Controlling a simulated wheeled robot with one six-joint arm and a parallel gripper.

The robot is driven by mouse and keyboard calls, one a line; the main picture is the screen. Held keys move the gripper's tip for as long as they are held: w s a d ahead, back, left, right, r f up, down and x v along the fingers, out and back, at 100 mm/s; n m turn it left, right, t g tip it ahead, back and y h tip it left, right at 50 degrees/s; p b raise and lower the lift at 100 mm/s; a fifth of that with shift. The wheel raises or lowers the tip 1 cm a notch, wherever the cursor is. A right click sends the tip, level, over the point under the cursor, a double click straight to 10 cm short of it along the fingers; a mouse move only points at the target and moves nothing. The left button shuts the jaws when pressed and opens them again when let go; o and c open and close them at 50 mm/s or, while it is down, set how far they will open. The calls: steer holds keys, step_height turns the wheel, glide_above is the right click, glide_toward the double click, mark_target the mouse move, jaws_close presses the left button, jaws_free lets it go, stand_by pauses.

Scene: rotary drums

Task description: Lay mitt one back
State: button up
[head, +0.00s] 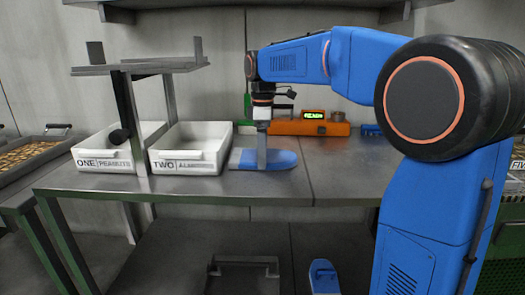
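A blue mitt (283,160) lies flat on the metal table, right of the bin marked TWO. My gripper (262,165) points straight down over this mitt, its grey fingers reaching the mitt's top near its middle. I see the fingers edge-on, so whether they are open or closed on it is unclear. I cannot read a number on either mitt.
White bins marked ONE (104,164) and TWO (188,160) stand left on the table (330,182) beside a grey raised stand (125,100). An orange device (310,127) with a lit display stands behind. The table's front middle is clear. A tray (30,155) is far left.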

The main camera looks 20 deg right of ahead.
steer(key=shift+f, duration=0.1)
steer(key=o, duration=1)
step_height(320, 180, up, 12)
steer(key=shift+r, duration=0.1)
